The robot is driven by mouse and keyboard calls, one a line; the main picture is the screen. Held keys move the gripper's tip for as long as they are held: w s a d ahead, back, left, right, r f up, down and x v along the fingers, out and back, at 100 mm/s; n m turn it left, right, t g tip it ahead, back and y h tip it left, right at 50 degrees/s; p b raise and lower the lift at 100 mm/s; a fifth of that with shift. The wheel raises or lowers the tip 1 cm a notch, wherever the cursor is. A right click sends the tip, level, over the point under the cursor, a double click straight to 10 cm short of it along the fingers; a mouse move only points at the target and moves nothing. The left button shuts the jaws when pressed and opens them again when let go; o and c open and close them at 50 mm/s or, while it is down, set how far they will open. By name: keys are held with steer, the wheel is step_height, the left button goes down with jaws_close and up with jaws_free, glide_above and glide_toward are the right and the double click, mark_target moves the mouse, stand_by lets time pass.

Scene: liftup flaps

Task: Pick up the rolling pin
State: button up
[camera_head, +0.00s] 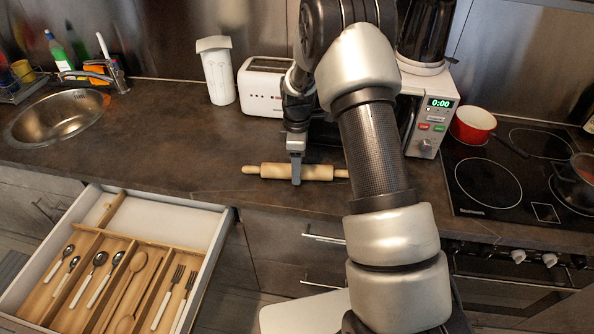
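The wooden rolling pin (271,171) lies on the dark countertop near its front edge, roughly left to right in the picture. Its left handle shows, and its right end runs up to my arm, which covers the tip. My gripper (296,172) points down at the middle of the pin. A grey finger overlaps the pin's near side and hides a narrow strip of it. The other finger is hidden, so I cannot tell whether the gripper is open or shut on the pin.
An open drawer (216,243) with cutlery juts out at the lower left. A toaster (262,86), a white canister (217,72) and a microwave (434,117) stand behind. A red pot (473,126) is by the stove. The counter left of the pin is clear.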

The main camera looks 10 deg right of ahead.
steer(key=shift+f, duration=0.2)
steer(key=c, duration=1.4)
steer(key=shift+r, duration=0.1)
